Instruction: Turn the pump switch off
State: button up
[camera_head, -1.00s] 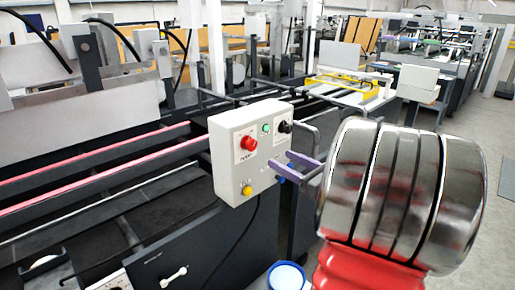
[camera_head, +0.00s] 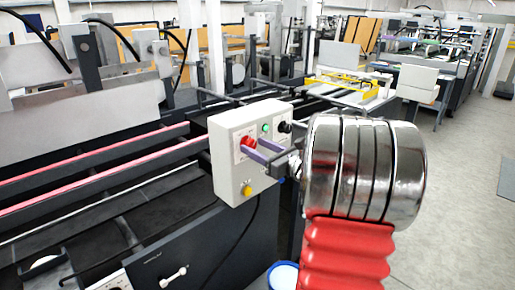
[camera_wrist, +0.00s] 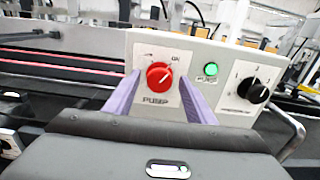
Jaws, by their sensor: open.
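The pump switch is a red rotary knob (camera_wrist: 160,75) on a pale plate marked PUMP and ON, on the grey control box (camera_head: 229,168). In the wrist view its white pointer mark leans up and right, toward ON. My gripper (camera_wrist: 157,92) is open, with its purple fingers on either side of the knob. In the head view the gripper (camera_head: 258,151) reaches the box from the right, and the fingers partly cover the red knob (camera_head: 247,142). I cannot tell whether the fingers touch it.
A green button (camera_wrist: 210,70) and a black rotary knob (camera_wrist: 258,90) sit right of the pump switch. A yellow button (camera_head: 247,190) is low on the box. A bent metal rail (camera_wrist: 294,135) stands at the box's right. Machine rollers extend left.

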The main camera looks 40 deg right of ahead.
jog(key=shift+c, duration=0.4)
jog(key=c, duration=0.9)
jog(key=shift+c, duration=0.2)
jog(key=n, duration=1)
jog(key=shift+a+f+n, duration=0.1)
jog(key=shift+a+n, duration=0.05)
jog(key=shift+n, duration=1.75)
jog(key=shift+a+f, duration=0.1)
